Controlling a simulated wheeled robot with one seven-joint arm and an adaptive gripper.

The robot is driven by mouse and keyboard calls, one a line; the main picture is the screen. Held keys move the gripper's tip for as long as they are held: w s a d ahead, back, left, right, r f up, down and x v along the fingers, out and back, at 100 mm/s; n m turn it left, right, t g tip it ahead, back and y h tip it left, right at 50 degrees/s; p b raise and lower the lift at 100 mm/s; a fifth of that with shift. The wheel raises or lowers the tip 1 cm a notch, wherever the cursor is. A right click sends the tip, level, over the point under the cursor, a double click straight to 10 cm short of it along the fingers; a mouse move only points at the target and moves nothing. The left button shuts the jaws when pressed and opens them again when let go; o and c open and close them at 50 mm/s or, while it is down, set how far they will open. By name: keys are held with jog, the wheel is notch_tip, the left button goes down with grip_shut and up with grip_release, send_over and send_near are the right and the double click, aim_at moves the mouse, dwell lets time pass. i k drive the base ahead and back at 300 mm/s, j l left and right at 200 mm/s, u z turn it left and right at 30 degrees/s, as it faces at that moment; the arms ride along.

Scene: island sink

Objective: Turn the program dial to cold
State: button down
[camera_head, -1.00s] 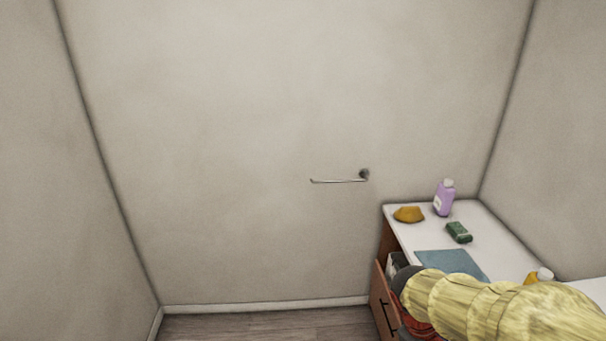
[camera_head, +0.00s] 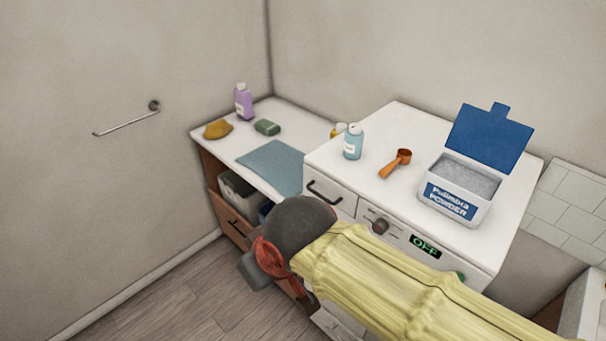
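The washing machine (camera_head: 345,245) stands right of the counter, its front partly hidden by my yellow-sleeved arm. Its round grey program dial (camera_head: 380,226) shows on the front panel, just above my sleeve. The dial's markings are too small to read. To the right of it, a display (camera_head: 425,246) reads "OFF" in green. My gripper (camera_head: 262,272), dark grey with red parts, is in front of the machine, left of and lower than the dial and apart from it. Its fingers are mostly hidden behind my wrist, so whether they are open or shut does not show.
On the machine stand a blue bottle (camera_head: 353,143), an orange scoop (camera_head: 396,163) and an open powder box (camera_head: 455,190). The counter holds a purple bottle (camera_head: 243,102), a yellow sponge (camera_head: 218,129), a green block (camera_head: 267,127) and a blue cloth (camera_head: 272,166). An open drawer (camera_head: 232,222) juts out below.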

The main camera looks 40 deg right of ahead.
aim_at(380, 226)
jog(key=z, duration=0.5)
jog(key=l+z, duration=0.15)
jog(key=z, duration=0.3)
jog(key=k+l+z, duration=0.1)
jog(key=z, duration=0.4)
jog(key=l+z, duration=0.15)
jog(key=z, duration=0.35)
